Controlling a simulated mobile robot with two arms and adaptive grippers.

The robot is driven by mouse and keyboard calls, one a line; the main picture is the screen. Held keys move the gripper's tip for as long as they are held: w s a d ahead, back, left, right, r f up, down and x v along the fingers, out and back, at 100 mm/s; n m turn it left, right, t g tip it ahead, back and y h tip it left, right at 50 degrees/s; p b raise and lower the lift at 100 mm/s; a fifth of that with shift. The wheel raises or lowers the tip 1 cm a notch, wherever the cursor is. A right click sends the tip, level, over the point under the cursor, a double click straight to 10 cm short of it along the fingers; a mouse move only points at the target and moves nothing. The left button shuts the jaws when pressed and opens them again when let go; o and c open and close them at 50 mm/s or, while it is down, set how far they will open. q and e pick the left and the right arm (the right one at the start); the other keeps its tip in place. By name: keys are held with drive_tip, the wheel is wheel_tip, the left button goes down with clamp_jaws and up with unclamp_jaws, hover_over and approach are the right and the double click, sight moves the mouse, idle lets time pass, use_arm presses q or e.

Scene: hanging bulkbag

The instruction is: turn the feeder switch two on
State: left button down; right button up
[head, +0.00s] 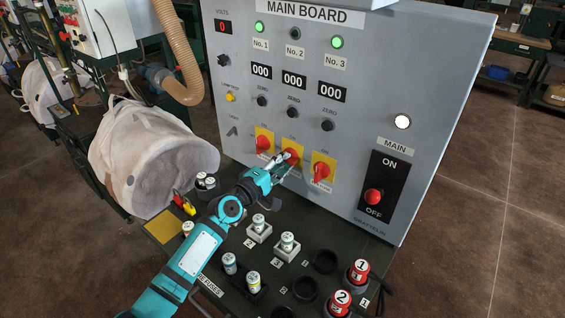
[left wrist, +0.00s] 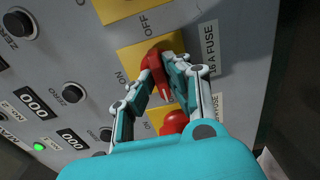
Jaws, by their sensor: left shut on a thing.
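The grey main board (head: 375,90) carries three red rotary switches on yellow plates, side by side. The middle one, feeder switch two (head: 292,153), has my left gripper (head: 281,166) at it. In the left wrist view my left gripper (left wrist: 163,73) is shut on the red knob of this switch (left wrist: 154,64), and the fingers hide part of it. ON and OFF are printed by its plate. The No. 2 lamp (head: 295,33) is dark, while the No. 1 lamp (head: 260,27) and No. 3 lamp (head: 337,42) glow green. My right gripper is not in view.
The left red switch (head: 264,142) and right red switch (head: 321,172) stand close on both sides. Below, a dark shelf holds several fuses and red-topped plugs (head: 358,270).

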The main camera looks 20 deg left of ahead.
use_arm(q)
drive_tip(key=shift+f+m, duration=0.1)
drive_tip(key=shift+m, duration=0.2)
drive_tip(key=shift+m+b, duration=1.7)
drive_tip(key=shift+m, duration=6.8)
drive_tip(key=c, duration=1.3)
unclamp_jaws()
drive_tip(key=shift+c, duration=0.2)
drive_tip(key=v, duration=1.2)
